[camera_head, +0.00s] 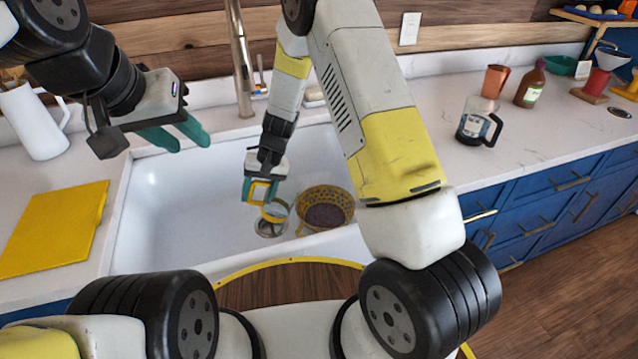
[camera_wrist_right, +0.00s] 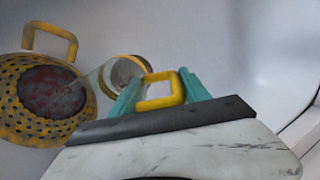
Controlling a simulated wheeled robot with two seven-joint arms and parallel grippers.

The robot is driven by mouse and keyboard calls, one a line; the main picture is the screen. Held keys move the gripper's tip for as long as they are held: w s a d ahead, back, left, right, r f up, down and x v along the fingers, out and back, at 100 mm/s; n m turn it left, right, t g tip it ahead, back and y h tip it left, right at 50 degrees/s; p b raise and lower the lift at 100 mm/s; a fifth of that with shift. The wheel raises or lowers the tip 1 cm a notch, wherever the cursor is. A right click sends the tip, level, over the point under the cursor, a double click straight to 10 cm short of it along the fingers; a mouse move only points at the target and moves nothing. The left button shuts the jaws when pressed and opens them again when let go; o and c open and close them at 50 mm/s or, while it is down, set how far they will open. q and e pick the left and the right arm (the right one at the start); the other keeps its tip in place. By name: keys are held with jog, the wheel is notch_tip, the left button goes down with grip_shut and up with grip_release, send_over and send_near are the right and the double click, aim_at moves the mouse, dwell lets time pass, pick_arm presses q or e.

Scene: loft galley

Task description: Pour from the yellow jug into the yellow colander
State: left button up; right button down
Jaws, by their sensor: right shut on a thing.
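The yellow jug (camera_head: 275,211) is a clear vessel with yellow bands and a yellow handle. My right gripper (camera_head: 260,190) is shut on its handle, low in the sink. In the right wrist view the jug (camera_wrist_right: 108,78) looks tilted, its clear body reaching to the edge of the yellow colander (camera_wrist_right: 20,82). The colander (camera_head: 341,197) is perforated and stands in the sink, right of the jug. Dark reddish matter covers its bottom; I cannot tell whether anything is flowing. My left gripper (camera_head: 176,136) is open and empty above the sink's left side.
The white sink (camera_head: 160,215) surrounds the jug and colander; its left part is clear. A faucet (camera_head: 240,60) rises behind. A yellow board (camera_head: 52,228) and white pitcher (camera_head: 35,122) are left. A dark-handled mug (camera_head: 476,122) and brown bottle (camera_head: 530,85) stand on the right counter.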

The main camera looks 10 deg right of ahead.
aim_at(269, 186)
jog(key=shift+w+d+r+y, duration=0.1)
jog(key=shift+d+r+y, duration=0.7)
jog(key=shift+r, duration=0.05)
jog(key=shift+d+r+y, duration=0.2)
jog(key=shift+d+y, duration=0.65)
jog(key=shift+y, duration=0.15)
jog(key=y, duration=0.1)
jog(key=d+r+y, duration=0.1)
jog(key=d+y, duration=0.1)
jog(key=y, duration=0.1)
jog(key=shift+w+r+g, duration=0.1)
jog(key=shift+r+g, duration=0.2)
jog(key=shift+d+r+y, duration=0.3)
jog(key=shift+w+d+r+y, duration=0.1)
jog(key=shift+d+r+y, duration=0.7)
jog(key=shift+y, duration=0.2)
